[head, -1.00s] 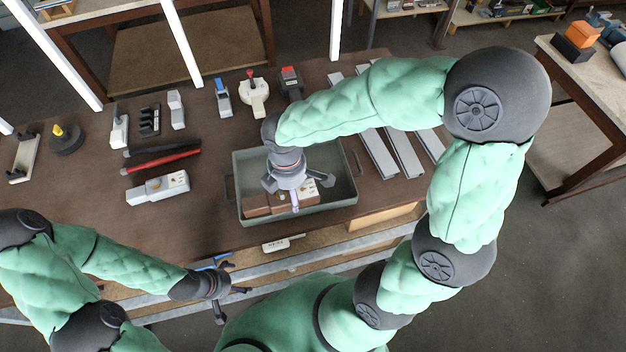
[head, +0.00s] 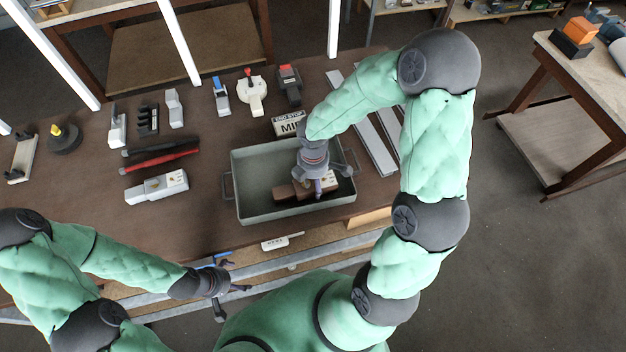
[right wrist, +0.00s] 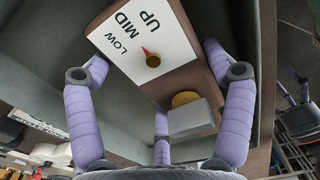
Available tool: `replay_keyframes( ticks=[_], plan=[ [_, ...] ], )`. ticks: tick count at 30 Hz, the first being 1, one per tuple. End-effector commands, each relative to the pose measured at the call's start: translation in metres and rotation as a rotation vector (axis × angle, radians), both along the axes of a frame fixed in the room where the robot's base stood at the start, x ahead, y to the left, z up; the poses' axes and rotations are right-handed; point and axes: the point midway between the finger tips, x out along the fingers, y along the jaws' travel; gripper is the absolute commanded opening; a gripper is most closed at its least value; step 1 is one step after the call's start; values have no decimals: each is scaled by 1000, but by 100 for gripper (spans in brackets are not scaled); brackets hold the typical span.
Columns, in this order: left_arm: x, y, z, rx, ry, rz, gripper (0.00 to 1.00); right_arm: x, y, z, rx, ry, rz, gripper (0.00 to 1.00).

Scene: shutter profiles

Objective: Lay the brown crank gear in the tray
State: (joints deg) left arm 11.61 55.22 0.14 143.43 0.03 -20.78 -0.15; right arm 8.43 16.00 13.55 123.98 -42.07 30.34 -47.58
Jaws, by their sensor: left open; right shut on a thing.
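The brown crank gear (head: 285,193) is a brown box with a white plate, inside the tray (head: 236,182), toward its front right. In the right wrist view the gear (right wrist: 180,80) shows LOW, MID and UP lettering, a red pointer and a grey block beside a brass disc. My right gripper (head: 318,182) is over the gear from above, shut on it, with its purple fingers (right wrist: 160,85) around the box. I cannot tell whether the gear touches the tray floor. My left gripper (head: 232,288) is open and empty, off the table's front edge.
A grey device (head: 157,187) and red and black bars (head: 160,161) lie to the left. Several small devices line the back. Long grey profiles (head: 372,145) lie to the right. The left half of the tray is clear.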

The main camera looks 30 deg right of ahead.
Motion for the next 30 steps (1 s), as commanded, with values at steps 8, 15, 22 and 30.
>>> replay_keyframes(
  ticks=[8,15,22,30],
  plan=[
    [0,0,0,0,0,0,91,1,0,-6,-1,-3,-2,34],
    [0,0,-3,0,0,0,91,0,0,-9,0,-1,-1,90],
    [0,0,-3,0,0,0,91,0,0,-9,0,-1,-1,100],
    [0,0,0,0,0,0,91,1,0,-5,0,-2,-1,100]
  ],
)
